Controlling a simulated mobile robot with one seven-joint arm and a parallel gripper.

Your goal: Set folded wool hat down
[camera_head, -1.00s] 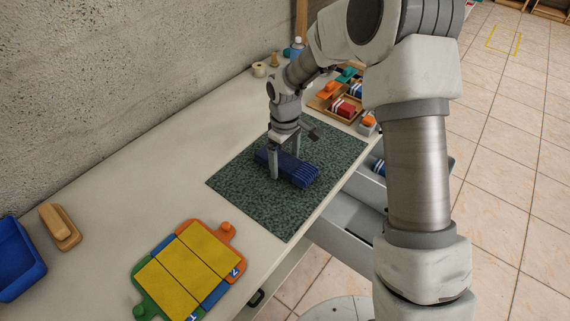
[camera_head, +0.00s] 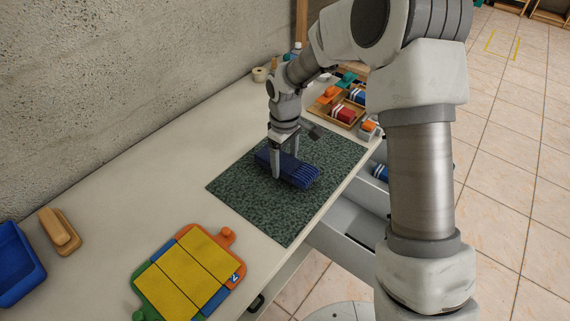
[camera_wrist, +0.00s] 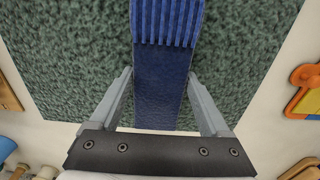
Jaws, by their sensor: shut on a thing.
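The folded wool hat (camera_head: 297,172) is dark blue with a ribbed end, and lies flat at the level of the green speckled mat (camera_head: 235,190). It also shows in the wrist view (camera_wrist: 165,75), ribbed end at the top. My gripper (camera_head: 286,170) points down, its two fingers on either side of the hat's smooth part. In the wrist view my gripper (camera_wrist: 160,85) has its fingers along both edges of the hat, shut on it. Whether the hat's underside fully touches the mat is hidden.
A yellow board with orange, green and blue edges (camera_head: 190,275) lies at the front. A blue bin (camera_head: 18,262) and a wooden brush-like block (camera_head: 60,230) are at the left. Wooden trays with coloured items (camera_head: 345,113) stand at the back right. An open drawer (camera_head: 350,225) is below the table edge.

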